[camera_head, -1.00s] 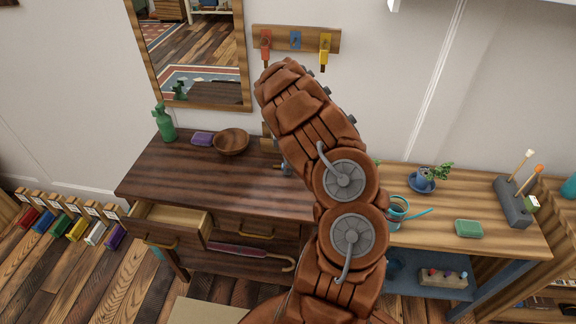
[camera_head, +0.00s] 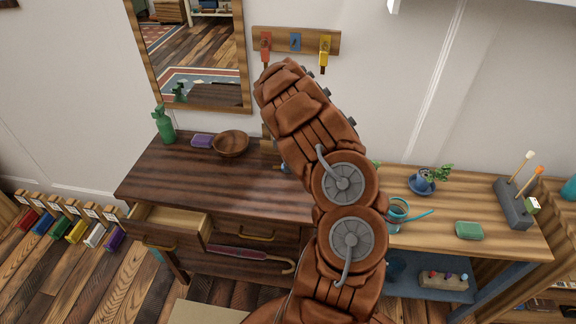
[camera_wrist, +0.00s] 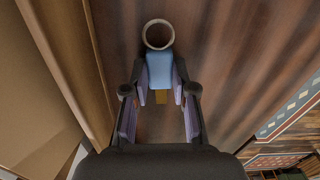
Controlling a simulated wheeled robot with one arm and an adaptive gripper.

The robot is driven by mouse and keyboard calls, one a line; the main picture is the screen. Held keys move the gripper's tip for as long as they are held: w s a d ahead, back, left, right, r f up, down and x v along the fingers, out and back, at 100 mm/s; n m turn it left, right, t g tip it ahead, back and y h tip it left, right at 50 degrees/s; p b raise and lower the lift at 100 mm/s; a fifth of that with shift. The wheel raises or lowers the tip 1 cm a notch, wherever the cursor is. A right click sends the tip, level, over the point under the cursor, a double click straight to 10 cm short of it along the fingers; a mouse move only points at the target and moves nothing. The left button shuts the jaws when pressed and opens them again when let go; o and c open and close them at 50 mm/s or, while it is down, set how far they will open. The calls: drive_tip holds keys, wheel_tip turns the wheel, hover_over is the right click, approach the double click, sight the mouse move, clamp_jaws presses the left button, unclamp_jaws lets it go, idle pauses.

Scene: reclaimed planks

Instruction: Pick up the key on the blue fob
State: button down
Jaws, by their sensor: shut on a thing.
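The blue fob (camera_wrist: 160,70) shows in the wrist view with a round ring (camera_wrist: 158,34) at its far end. A small brass-coloured piece of the key (camera_wrist: 162,97) shows at its near end. My gripper (camera_wrist: 160,88) is shut on the fob, with one finger on each side. Dark wood lies behind it; I cannot tell whether the fob touches that wood. In the head view my arm hides most of my gripper and the fob, over the right part of the dark dresser (camera_head: 170,170).
A wall rack (camera_head: 270,33) holds red, blue and yellow pieces; keys hang at red and yellow. A drawer (camera_head: 150,217) is open. A lighter table (camera_head: 460,200) stands right.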

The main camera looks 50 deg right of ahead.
drive_tip(key=shift+r, duration=0.3)
wheel_tip(320, 180, up, 2)
drive_tip(key=shift+w+r+b, duration=0.1)
drive_tip(key=shift+r+b, duration=0.05)
drive_tip(key=shift+b, duration=0.9)
drive_tip(key=w+a+b, duration=0.1)
drive_tip(key=a, duration=0.4)
drive_tip(key=w+a+r+b, duration=0.1)
drive_tip(key=a+b, duration=0.1)
drive_tip(key=a, duration=0.3)
drive_tip(key=w+a+b, duration=0.1)
drive_tip(key=w+a, duration=0.1)
drive_tip(key=a, duration=0.3)
drive_tip(key=shift+a+r, duration=0.25)
drive_tip(key=shift+r, duration=0.05)
